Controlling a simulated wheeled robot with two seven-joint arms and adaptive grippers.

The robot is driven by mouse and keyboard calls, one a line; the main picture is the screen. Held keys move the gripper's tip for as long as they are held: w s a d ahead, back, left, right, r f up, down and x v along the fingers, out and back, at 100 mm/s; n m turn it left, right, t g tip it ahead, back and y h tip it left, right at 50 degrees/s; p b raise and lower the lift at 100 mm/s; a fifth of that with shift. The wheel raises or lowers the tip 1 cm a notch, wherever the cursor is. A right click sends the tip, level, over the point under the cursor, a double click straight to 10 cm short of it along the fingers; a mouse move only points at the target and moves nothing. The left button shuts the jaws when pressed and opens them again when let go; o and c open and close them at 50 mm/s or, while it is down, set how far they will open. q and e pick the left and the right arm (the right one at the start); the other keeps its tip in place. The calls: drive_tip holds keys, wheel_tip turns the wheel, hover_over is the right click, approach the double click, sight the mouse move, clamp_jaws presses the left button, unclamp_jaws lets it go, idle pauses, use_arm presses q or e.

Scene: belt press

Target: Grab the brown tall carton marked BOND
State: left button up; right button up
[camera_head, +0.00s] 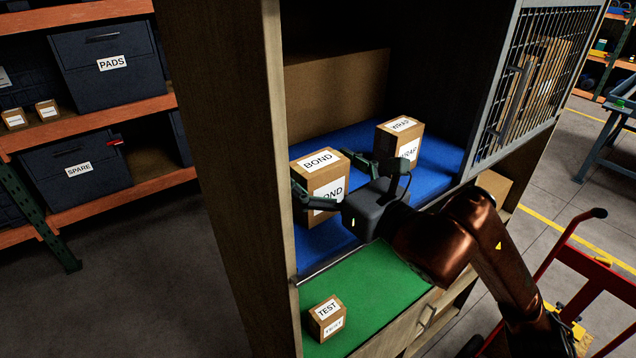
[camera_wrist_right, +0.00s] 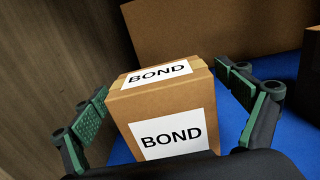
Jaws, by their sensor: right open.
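The brown tall carton marked BOND (camera_head: 321,179) stands upright on the blue shelf surface inside the cabinet, at its left side. My right gripper (camera_head: 325,172) is open, with one finger on each side of the carton. In the right wrist view, the BOND carton (camera_wrist_right: 160,99) sits between the two green-padded fingers (camera_wrist_right: 165,107). A gap shows between the carton and each finger. The lower part of the carton is hidden behind the gripper body. My left gripper is not in view.
A WRAP carton (camera_head: 400,137) stands to the right on the blue surface (camera_head: 440,160). A larger brown box (camera_head: 336,95) is behind. The cabinet's wooden side wall (camera_head: 225,170) is close on the left. A small TEST carton (camera_head: 326,318) stands on the green surface (camera_head: 365,290) below.

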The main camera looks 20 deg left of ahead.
drive_tip(key=c, duration=1.6)
